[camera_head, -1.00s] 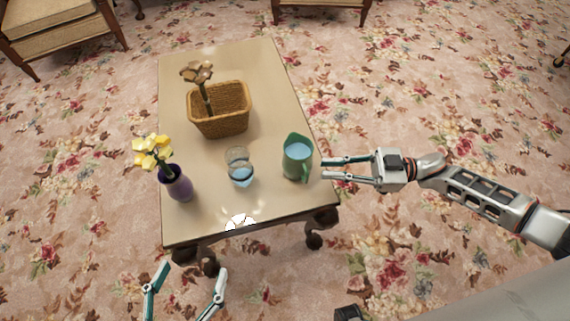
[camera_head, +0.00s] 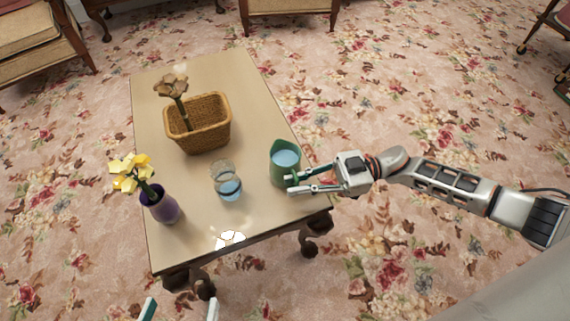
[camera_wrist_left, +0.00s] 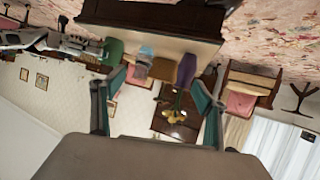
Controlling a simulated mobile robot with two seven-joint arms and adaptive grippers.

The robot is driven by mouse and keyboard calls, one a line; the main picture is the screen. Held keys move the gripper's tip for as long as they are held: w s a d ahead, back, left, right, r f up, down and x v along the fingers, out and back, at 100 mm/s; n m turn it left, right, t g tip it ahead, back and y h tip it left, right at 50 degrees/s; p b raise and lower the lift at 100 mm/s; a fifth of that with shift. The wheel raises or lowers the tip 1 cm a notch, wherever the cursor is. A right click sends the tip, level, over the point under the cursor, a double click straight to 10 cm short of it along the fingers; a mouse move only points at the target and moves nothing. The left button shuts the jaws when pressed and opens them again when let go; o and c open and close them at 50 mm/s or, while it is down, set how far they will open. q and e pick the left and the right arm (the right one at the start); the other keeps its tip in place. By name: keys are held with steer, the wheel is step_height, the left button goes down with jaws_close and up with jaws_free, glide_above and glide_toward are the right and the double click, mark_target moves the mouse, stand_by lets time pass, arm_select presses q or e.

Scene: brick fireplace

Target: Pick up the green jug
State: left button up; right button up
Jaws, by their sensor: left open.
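The green jug (camera_head: 284,161) with pale blue liquid inside stands upright at the right edge of the table (camera_head: 262,82). My right gripper (camera_head: 291,184) is at the jug's handle side, its fingertips overlapping the handle area in the head view. Whether the fingers press on the handle is too small to tell. My left gripper (camera_head: 180,309) is open and empty at the bottom of the head view, in front of the table. The left wrist view is upside down and shows the jug (camera_wrist_left: 113,50) beyond the left gripper's spread fingers.
A glass of water (camera_head: 227,183) stands left of the jug. A purple vase with yellow flowers (camera_head: 163,205) is at the table's front left. A wicker basket (camera_head: 203,128) holding a brown flower stands behind. The table's far end is clear.

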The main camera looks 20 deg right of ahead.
steer(key=shift+a, duration=0.1)
steer(key=shift+c, duration=0.3)
jaws_close()
steer(key=shift+r, duration=0.1)
steer(key=shift+w+r, duration=0.1)
steer(key=shift+r, duration=0.2)
step_height(320, 180, up, 5)
steer(key=shift+w+f+p, duration=0.1)
steer(key=shift+w+p, duration=0.05)
steer(key=shift+p, duration=0.95)
step_height(320, 180, up, 2)
steer(key=shift+r+p, duration=0.2)
steer(key=shift+p, duration=0.25)
arm_select(q)
steer(key=s+a+f+m+g+y+p, duration=0.1)
steer(key=s+a+f+p, duration=0.1)
steer(key=a, duration=0.4)
steer(key=shift+s+f+m+g+y+p, duration=0.35)
steer(key=shift+f+p, duration=0.5)
steer(key=shift+p, duration=0.3)
arm_select(e)
step_height(320, 180, up, 12)
steer(key=shift+s+r, duration=0.2)
steer(key=shift+s, duration=0.05)
